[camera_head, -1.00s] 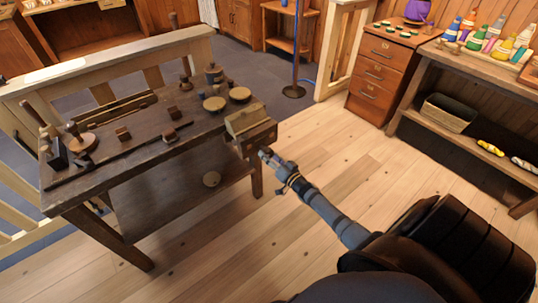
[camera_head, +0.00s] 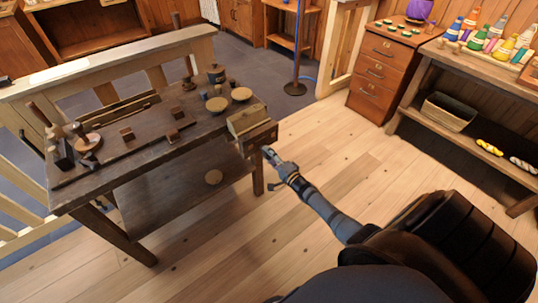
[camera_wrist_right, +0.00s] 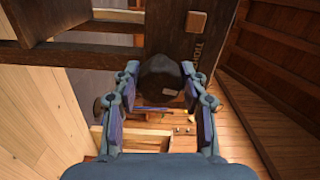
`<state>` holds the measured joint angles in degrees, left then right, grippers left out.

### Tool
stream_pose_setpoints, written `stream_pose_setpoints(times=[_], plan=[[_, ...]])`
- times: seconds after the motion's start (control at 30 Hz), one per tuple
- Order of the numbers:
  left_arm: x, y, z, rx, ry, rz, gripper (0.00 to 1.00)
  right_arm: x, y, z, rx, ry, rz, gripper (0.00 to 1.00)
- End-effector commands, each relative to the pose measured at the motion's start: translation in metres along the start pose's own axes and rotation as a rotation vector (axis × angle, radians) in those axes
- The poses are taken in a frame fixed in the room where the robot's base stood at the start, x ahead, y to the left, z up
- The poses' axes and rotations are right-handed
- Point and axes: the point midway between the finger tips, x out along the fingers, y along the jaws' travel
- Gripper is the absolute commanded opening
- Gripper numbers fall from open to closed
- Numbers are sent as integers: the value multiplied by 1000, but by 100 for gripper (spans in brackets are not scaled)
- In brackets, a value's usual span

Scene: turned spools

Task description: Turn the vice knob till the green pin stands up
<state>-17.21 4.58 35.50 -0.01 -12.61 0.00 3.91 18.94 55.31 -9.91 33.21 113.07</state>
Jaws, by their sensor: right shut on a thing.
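The wooden vice (camera_head: 248,121) sits on the near right corner of the dark workbench (camera_head: 75,188). My right gripper (camera_head: 268,153) reaches the vice's front face from the right. In the right wrist view a dark round knob (camera_wrist_right: 160,76) with a small pale mark lies between the two fingers of my right gripper (camera_wrist_right: 161,100). The gripper is shut on this knob. In the head view the gripper hides the knob. I cannot make out the green pin in either view. My left gripper is not in view.
The bench top holds wooden blocks, tools and round pale-topped pieces (camera_head: 217,104). A lower shelf (camera_head: 170,195) carries one round piece. The drawer cabinet (camera_head: 383,70) and side shelf (camera_head: 447,110) stand at the right. Bare plank floor (camera_head: 340,145) lies between.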

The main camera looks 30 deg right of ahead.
Motion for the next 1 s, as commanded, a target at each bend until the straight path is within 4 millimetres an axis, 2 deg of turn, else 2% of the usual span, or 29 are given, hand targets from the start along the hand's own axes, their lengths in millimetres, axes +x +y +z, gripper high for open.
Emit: stream_pose_setpoints(times=[0.03,0.5,1.0], plan=[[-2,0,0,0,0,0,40,-6,8,2,42,0,18,12],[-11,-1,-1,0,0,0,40,-6,6,1,418,3,18,12],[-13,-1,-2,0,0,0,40,-7,6,0,568,5,18,12]])
